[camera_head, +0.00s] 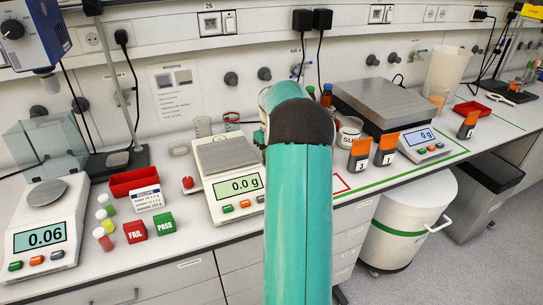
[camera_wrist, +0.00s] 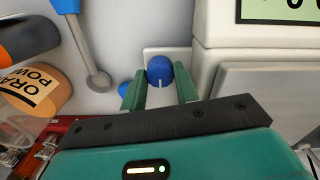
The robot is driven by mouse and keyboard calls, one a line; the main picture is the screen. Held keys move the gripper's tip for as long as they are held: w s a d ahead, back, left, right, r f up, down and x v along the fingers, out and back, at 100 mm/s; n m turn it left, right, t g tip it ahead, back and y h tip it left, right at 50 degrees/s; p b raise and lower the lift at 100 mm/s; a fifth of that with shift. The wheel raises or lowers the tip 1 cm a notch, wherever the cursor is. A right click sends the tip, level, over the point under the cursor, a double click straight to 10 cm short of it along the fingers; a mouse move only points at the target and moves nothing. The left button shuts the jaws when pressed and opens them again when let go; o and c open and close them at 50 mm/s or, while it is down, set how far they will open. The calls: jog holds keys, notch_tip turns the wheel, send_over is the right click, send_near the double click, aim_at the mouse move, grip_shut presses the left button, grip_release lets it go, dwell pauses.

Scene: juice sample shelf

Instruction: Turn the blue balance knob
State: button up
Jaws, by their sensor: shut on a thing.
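The blue knob (camera_wrist: 160,71) shows in the wrist view, round, with a pale mark on its front. It sits beside the pale housing of a balance (camera_wrist: 228,72). My gripper (camera_wrist: 160,84) has one green finger on each side of the knob and is shut on it. The exact contact at the fingertips is hard to see. In the head view my teal arm covers the middle, and neither the knob nor the fingers show. The middle balance (camera_head: 229,187) there reads 0.0 g.
In the wrist view, an orange powder container (camera_wrist: 25,95) and a grey metal tool (camera_wrist: 97,80) lie to the left. In the head view, a left balance (camera_head: 42,240), FAIL and PASS blocks (camera_head: 150,227), a red tray (camera_head: 134,181) and a large scale (camera_head: 375,95) crowd the bench.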

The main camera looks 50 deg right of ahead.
jog(key=o, duration=1)
jog(key=shift+r, duration=0.1)
jog(key=shift+c, duration=0.2)
jog(key=shift+m, duration=0.3)
